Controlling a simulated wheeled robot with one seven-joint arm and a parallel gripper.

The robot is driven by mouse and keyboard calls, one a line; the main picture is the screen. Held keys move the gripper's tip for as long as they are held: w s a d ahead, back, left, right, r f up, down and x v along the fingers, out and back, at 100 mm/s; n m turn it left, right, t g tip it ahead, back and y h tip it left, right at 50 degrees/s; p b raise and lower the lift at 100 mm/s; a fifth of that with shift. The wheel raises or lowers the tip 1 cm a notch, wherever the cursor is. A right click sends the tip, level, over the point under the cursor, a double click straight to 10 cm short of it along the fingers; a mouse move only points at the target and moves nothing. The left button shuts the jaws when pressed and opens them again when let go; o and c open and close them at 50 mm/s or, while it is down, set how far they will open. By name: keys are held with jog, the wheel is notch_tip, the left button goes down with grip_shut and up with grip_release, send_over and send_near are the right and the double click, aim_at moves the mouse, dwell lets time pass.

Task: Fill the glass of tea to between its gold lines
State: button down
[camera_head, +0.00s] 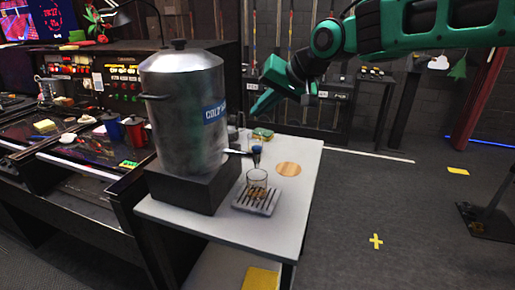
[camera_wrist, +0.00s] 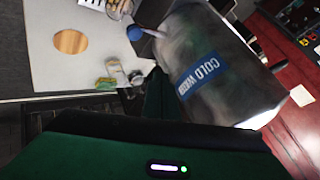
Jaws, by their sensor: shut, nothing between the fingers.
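A large metal urn (camera_head: 185,105) labelled COLD WATER stands on a black block on the white table (camera_head: 300,205). The urn also shows in the wrist view (camera_wrist: 225,80). Its tap with a blue knob (camera_head: 256,150) points over a clear glass (camera_head: 257,180) with some amber liquid low in it. The gold lines are too small to tell apart. The glass stands on a slatted drip tray (camera_head: 256,200) and is partly seen in the wrist view (camera_wrist: 118,8). The blue knob (camera_wrist: 134,33) shows there too. My gripper (camera_head: 258,90) is shut and empty, in the air right of the urn, above the tap.
A round wooden coaster (camera_head: 288,169) lies on the table right of the glass. A sponge (camera_head: 262,133) and a small jar sit behind the tap. A control desk (camera_head: 85,130) with cups is at the left. The floor at the right is mostly clear.

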aim_at(260, 149)
jog(key=shift+f, duration=3.7)
jog(key=shift+f, duration=0.1)
jog(key=shift+s+f, duration=0.1)
jog(key=shift+f, duration=0.2)
jog(key=shift+f, duration=0.55)
dwell(0.8)
jog(key=shift+r, duration=0.15)
dwell(1.1)
jog(key=shift+r, duration=0.85)
jog(key=shift+r, duration=2.55)
